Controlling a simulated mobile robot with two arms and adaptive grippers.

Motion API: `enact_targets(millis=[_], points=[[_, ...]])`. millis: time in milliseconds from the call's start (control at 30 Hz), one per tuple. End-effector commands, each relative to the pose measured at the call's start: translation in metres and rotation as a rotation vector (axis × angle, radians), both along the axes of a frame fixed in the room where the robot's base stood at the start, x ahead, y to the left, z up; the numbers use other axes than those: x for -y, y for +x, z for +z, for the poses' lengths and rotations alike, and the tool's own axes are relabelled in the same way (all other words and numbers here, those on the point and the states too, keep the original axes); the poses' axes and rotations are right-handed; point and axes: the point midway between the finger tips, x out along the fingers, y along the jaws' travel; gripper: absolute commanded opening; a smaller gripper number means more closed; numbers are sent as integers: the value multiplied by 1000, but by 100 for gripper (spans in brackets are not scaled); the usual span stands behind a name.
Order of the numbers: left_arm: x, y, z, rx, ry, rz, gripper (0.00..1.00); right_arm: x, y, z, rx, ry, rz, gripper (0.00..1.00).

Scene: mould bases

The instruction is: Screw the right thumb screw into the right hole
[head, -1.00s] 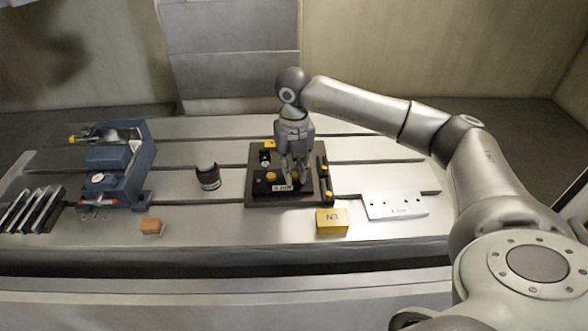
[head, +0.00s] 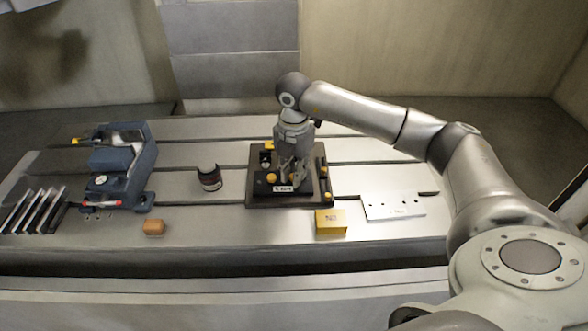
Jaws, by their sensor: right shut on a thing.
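The mould base is a dark plate (head: 256,200) on the slotted metal table, with a black block and a small white label (head: 283,189) at its front. A yellow thumb screw (head: 271,178) stands at the left of the block. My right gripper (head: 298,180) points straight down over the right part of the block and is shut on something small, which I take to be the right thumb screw. The fingers hide that screw and the right hole, so I cannot tell how deep it sits. My left gripper is not in view.
A blue vise (head: 122,170) stands at the left, with several metal bars (head: 35,210) beside it. A dark cylinder (head: 209,178) stands left of the base.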

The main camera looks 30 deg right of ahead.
Motion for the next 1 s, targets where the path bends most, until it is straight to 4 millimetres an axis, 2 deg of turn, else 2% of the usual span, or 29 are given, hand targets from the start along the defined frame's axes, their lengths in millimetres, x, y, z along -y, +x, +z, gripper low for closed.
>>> enact_targets(millis=[367, 867, 900, 1000], points=[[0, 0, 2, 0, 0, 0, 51, 0, -1, 0, -2, 0, -54, 0], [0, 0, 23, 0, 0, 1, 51, -1, -1, 0, -5, 0, -621, 0], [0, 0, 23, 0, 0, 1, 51, 0, -1, -1, -5, -1, -648, 19], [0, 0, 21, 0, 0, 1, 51, 0, -1, -2, -3, 0, -641, 32]])
